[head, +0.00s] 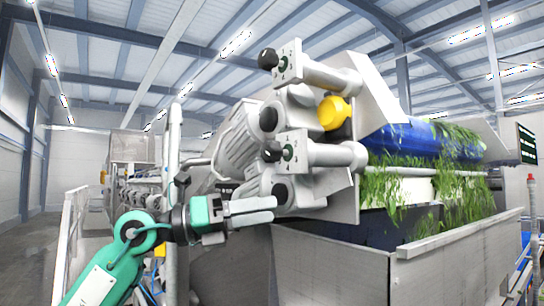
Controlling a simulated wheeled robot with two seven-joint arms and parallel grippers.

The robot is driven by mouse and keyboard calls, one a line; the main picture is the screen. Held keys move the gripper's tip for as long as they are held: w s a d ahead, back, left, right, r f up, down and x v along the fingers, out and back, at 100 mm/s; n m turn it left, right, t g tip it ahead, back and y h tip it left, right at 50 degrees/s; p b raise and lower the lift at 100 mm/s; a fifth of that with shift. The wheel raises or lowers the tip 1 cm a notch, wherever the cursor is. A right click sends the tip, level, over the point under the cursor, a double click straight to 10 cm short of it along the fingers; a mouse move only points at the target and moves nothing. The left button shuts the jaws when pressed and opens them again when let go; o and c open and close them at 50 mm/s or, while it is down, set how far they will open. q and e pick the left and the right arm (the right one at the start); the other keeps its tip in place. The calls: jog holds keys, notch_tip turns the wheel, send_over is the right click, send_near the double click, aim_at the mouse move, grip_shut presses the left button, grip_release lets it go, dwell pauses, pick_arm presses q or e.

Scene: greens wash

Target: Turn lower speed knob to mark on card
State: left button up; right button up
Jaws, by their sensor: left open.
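The lower speed knob (271,152) is a dark round knob standing out from a small white dial plate (294,150) with numbers, on the end of a grey horizontal cylinder. The numbers and the knob's setting are too small to read surely. My left gripper (274,209) is open and empty, its pale fingers pointing right, below the lower dial in the picture. I cannot tell its gap in depth from the machine. A dark card (526,144) with pale writing stands at the far right; its writing is unreadable. My right gripper is out of view.
An upper knob (267,59) with a similar dial sits above. A yellow part (334,112) and a motor housing (240,145) are close by. A blue roller (405,139) with hanging greens (400,190) is above a grey metal tank (450,265). An aisle is open at left.

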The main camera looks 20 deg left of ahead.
aim_at(265, 149)
pick_arm(q)
jog(key=s+a+r+t+y+p, duration=0.1)
jog(key=s+a+r+t+y, duration=0.55)
jog(key=s+r, duration=0.4)
jog(key=shift+g, duration=0.45)
jog(key=p+x, duration=0.6)
jog(key=x, duration=0.7)
jog(key=shift+w+p, duration=0.4)
jog(key=shift+w+d+f, duration=0.1)
jog(key=shift+w+d, duration=0.2)
jog(key=shift+w, duration=0.1)
jog(key=c, duration=1)
